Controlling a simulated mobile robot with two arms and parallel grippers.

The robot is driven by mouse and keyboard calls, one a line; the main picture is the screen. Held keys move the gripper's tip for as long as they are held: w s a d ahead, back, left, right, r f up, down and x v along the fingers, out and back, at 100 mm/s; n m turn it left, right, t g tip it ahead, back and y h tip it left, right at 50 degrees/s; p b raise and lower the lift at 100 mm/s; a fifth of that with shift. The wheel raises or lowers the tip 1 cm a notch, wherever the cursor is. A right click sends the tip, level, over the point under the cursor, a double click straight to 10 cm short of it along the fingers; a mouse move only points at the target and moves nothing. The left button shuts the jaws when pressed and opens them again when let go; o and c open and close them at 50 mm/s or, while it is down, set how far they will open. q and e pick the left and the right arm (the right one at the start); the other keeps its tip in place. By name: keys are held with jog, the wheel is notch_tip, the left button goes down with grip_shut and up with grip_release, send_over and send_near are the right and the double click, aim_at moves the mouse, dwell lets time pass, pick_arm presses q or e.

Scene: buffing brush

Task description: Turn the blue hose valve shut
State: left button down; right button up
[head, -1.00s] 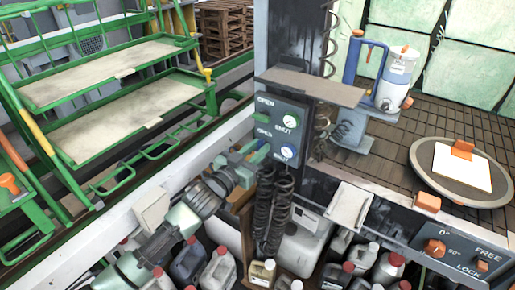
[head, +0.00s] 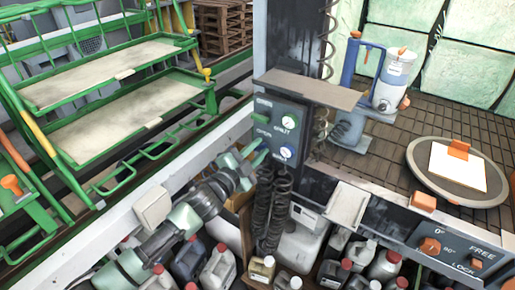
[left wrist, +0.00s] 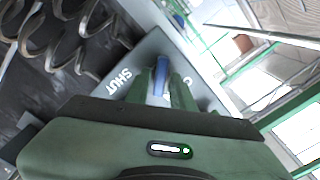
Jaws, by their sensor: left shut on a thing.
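The blue hose valve's handle (head: 262,147) shows at the left edge of the dark panel (head: 273,140) in the head view. My left gripper (head: 256,158) reaches it from the lower left and is shut on it. In the left wrist view the blue handle (left wrist: 162,72) sits between the two green fingers (left wrist: 160,92). The word SHUT is to the left of the handle there, and a partly hidden letter of another label is to its right. The fingers hide the handle's lower part. My right gripper is in neither view.
Two round gauges, an upper (head: 289,121) and a lower (head: 286,152), sit on the panel. Dark coiled hoses (head: 272,210) hang just below. A grey shelf (head: 310,90) juts out above. Several jugs (head: 218,268) stand below, and a green stepped rack (head: 110,75) is at left.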

pick_arm(q)
jog(key=m, duration=0.3)
jog(key=shift+f+m, duration=0.1)
jog(key=shift+m, duration=0.3)
jog(key=shift+f+m, duration=0.1)
jog(key=shift+m, duration=1.7)
jog(key=shift+s, duration=0.1)
jog(key=c, duration=1.4)
grip_release()
jog(key=shift+c, duration=0.2)
jog(key=v, duration=0.7)
jog(key=shift+s+b, duration=0.35)
jog(key=shift+a, duration=0.1)
